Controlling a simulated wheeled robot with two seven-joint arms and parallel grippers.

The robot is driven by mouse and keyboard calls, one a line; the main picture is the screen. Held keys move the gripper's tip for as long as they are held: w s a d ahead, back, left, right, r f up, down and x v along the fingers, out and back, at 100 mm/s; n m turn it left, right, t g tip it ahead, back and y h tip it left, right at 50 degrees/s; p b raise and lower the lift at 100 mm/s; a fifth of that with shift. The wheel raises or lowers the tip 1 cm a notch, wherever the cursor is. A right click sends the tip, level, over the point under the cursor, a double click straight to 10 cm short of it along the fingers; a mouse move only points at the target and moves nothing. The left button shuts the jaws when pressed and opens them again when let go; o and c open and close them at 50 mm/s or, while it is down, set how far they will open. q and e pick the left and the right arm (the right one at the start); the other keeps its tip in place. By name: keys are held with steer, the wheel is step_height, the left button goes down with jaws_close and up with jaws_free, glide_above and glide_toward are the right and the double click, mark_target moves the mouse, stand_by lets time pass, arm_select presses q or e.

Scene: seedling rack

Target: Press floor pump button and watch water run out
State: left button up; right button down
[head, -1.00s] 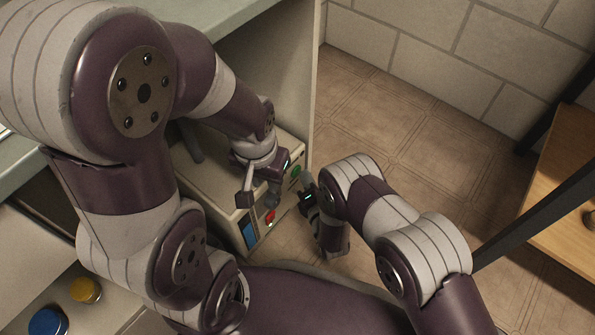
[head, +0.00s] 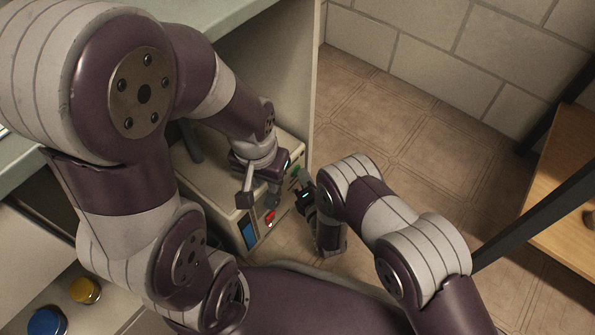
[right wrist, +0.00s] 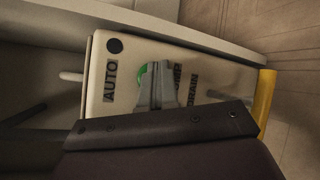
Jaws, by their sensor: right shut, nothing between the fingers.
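The pump unit is a beige box (head: 207,180) on the floor under the counter. In the right wrist view the green button (right wrist: 143,74) is partly hidden behind my fingers, between the AUTO and DRAIN labels. My right gripper (head: 303,178) is shut and empty, its tips at the green button. Its fingers also show in the right wrist view (right wrist: 155,72); I cannot tell whether they touch or press it. My left gripper (head: 273,195) hangs at the box; its jaws are unclear.
The counter's side panel (head: 294,75) stands close behind the box. A yellow part (right wrist: 265,95) is at the box's right end in the wrist view. Tiled floor (head: 420,150) is clear to the right, up to a dark-framed wooden shelf (head: 560,190). Blue (head: 47,322) and yellow (head: 85,290) lids lie lower left.

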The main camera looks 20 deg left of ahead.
steer(key=shift+s+d+p, duration=0.3)
steer(key=shift+d+p, duration=0.15)
steer(key=shift+d, duration=0.3)
steer(key=shift+s+d+r+p, duration=0.1)
steer(key=shift+s+d+p, duration=0.15)
steer(key=shift+d, duration=0.25)
steer(key=shift+s+d+p, duration=0.1)
steer(key=shift+d+p, duration=0.2)
steer(key=shift+d, duration=0.2)
steer(key=d, duration=0.1)
steer(key=s+d+p, duration=0.1)
steer(key=shift+d, duration=0.35)
